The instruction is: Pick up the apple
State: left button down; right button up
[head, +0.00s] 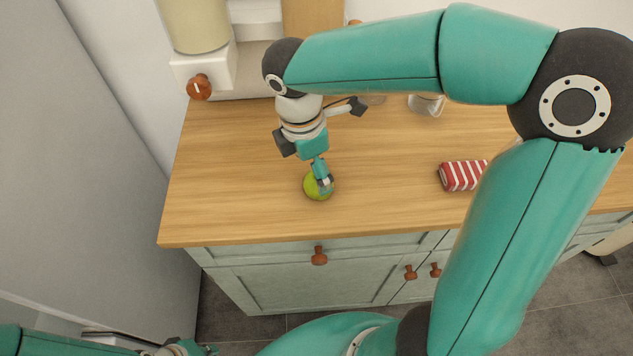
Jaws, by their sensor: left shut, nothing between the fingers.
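A yellow-green apple (313,192) sits on the wooden countertop (235,205), left of the middle and not far from the front edge.
A red and white striped packet (460,176) lies to the right, near my arm. A white appliance with a wooden knob (199,87) stands back left. The counter left of the apple is clear.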

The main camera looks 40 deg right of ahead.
jog(key=shift+s+d+f, duration=0.1)
jog(key=shift+d+f, duration=0.1)
jog(key=shift+f, duration=0.55)
jog(key=shift+d+f, duration=0.15)
jog(key=shift+f, duration=0.65)
jog(key=shift+s+d+f, duration=0.1)
jog(key=shift+d+f, duration=0.1)
jog(key=shift+f, duration=0.55)
jog(key=c, duration=1.3)
